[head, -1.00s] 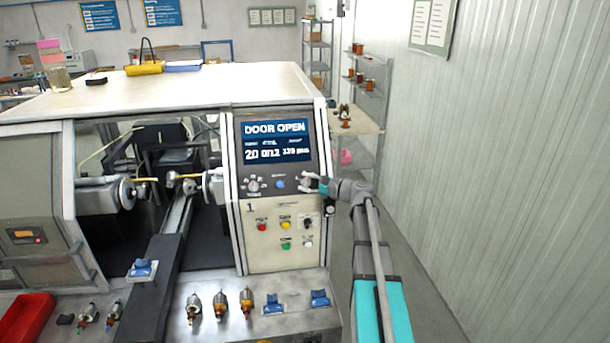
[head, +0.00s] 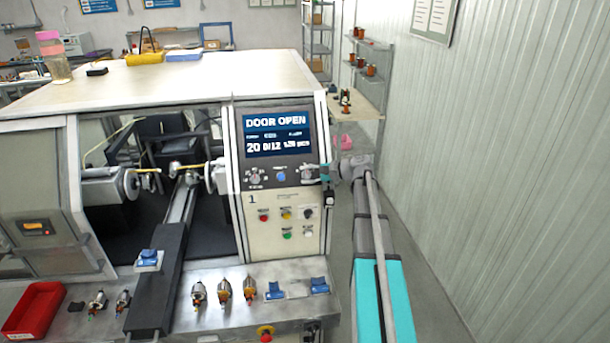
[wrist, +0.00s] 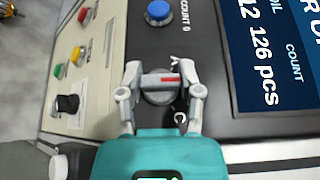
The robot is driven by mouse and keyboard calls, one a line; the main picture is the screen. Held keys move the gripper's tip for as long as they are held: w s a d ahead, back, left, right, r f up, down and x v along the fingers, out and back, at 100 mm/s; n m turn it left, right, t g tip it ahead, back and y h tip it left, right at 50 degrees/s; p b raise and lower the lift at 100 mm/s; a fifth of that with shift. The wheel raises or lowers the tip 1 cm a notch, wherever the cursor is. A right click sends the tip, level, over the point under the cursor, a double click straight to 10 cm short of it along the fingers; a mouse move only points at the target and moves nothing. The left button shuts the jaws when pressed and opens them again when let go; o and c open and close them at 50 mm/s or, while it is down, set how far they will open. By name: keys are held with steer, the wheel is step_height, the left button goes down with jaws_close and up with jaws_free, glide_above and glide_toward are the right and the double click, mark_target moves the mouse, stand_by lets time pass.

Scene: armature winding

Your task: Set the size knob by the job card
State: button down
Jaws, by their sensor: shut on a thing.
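The machine's dark control panel holds a round grey knob (wrist: 159,97) with a red pointer mark. My gripper (wrist: 162,80) is around this knob in the wrist view, its two fingers shut on it from both sides. In the head view my gripper (head: 318,173) reaches the right edge of the panel and partly covers the knob (head: 306,172). Another knob with a ring of marks (head: 254,177) sits at the panel's left. The screen (head: 276,134) reads "DOOR OPEN", 20 and 0/12. No job card can be made out.
A blue button (wrist: 159,12) lies beside the gripped knob. Below are red, yellow and green buttons and a black switch (wrist: 68,103). Several armatures (head: 224,290) and blue holders (head: 319,286) are on the front ledge. A red tray (head: 35,309) is at the left. A ribbed wall (head: 490,170) stands on the right.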

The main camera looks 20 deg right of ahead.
steer(key=shift+c, duration=1.3)
jaws_free()
steer(key=shift+w, duration=0.1)
